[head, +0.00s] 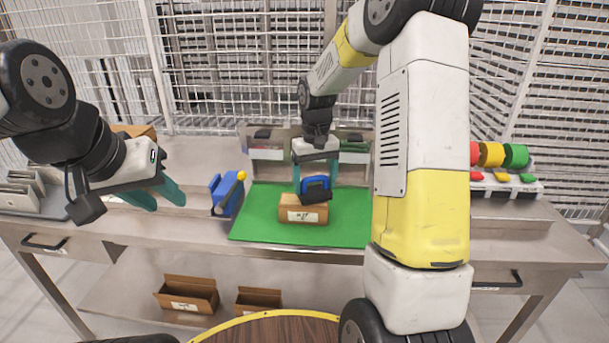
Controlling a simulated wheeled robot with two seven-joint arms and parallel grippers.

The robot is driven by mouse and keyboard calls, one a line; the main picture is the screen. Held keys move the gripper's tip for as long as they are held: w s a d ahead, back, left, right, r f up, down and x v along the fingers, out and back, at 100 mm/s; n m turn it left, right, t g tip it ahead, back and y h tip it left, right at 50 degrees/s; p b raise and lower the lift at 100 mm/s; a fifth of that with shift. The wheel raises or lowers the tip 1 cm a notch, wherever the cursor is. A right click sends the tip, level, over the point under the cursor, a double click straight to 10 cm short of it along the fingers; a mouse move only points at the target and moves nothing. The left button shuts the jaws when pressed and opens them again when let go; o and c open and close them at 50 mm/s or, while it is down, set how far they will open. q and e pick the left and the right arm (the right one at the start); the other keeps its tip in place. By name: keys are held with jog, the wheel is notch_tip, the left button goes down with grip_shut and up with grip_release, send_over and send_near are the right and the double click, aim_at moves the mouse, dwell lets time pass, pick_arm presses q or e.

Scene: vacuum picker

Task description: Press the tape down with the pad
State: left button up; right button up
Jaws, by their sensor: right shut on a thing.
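A small brown cardboard box (303,213) with a white label on its front sits on the green mat (262,228). My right gripper (316,180) is over the box, its teal fingers shut on a blue and black pad (316,188). The pad is tilted and sits at the box's top; I cannot tell whether it touches it. The tape on the box cannot be made out, as the pad covers much of the top. My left gripper (157,196) is open and empty, above the bench to the left of the mat.
A blue device with a yellow knob (228,193) stands at the mat's left edge. Small bins (268,153) stand behind the mat. Red, yellow and green rolls (491,154) are at the right. Two open cardboard boxes (188,294) lie on the lower shelf. The mat's left part is clear.

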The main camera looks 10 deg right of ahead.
jog(key=shift+f, duration=0.4)
dwell(0.3)
jog(key=shift+r, duration=0.1)
jog(key=shift+r, duration=2.15)
